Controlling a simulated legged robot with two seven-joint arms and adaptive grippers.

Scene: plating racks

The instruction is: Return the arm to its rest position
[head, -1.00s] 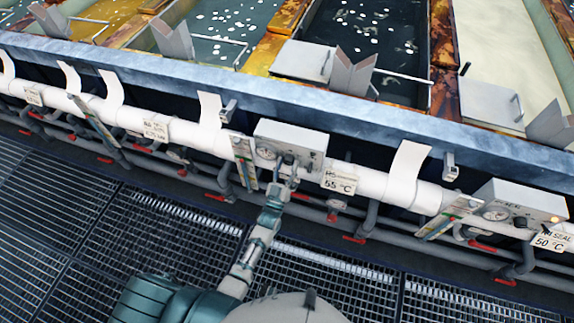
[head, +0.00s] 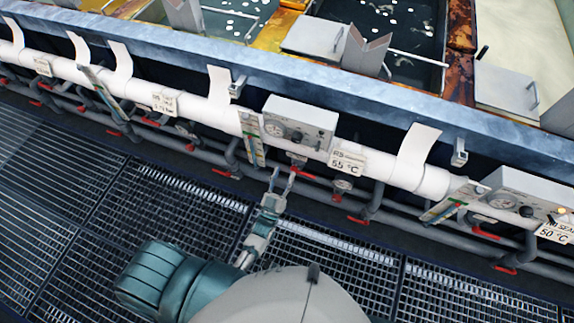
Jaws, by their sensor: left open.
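My left arm reaches up from the bottom of the head view. Its gripper (head: 281,183) is open, with the two fingers apart and nothing seen between them. It appears just below the grey control box (head: 299,122) with a gauge and knobs, clear of the box front. A label reading 55 °C (head: 346,163) hangs to the right of the gripper. My right gripper is not in the view.
A white pipe (head: 200,107) with thinner grey pipes and red valve handles runs along the tank edge (head: 400,98). Liquid-filled tanks (head: 385,35) lie behind it. A second control box (head: 520,195) is at the right. The grated floor (head: 150,205) in front is open.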

